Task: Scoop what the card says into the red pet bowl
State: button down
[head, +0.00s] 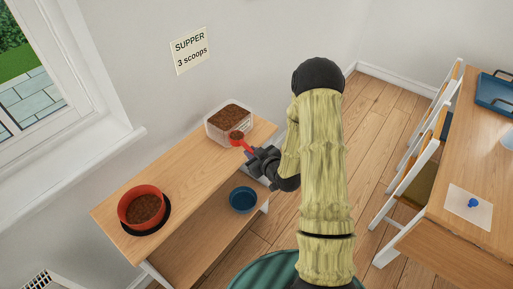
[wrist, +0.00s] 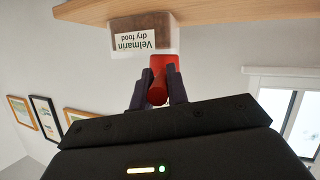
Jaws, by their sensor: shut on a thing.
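The card (head: 191,51) on the wall reads "SUPPER 3 scoops". The red pet bowl (head: 143,209) stands on a dark round mat at the near left end of the wooden shelf and holds brown food. A clear tub (head: 214,134) of brown dry food stands at the shelf's far end. Its label (wrist: 134,40) reads "Velmarin dry food" in the wrist view. My gripper (head: 254,156) is shut on the handle of a red scoop (head: 237,137). The scoop is filled with brown food and is at the tub's front edge; I cannot tell whether it touches. The red handle (wrist: 158,82) shows between my fingers.
A blue bowl (head: 243,200) stands on the lower shelf. A table (head: 440,215) with chairs, a blue tray (head: 494,92) and a blue pin on paper is at the right. The upper shelf between tub and red bowl is clear.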

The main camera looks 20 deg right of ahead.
jog(key=s+a+f+m+h, duration=0.1)
jog(key=s+f+m+h, duration=0.2)
jog(key=f, duration=0.3)
jog(key=shift+s+a+f+h, duration=0.15)
jog(key=shift+s+a+h, duration=0.15)
jog(key=shift+h, duration=0.2)
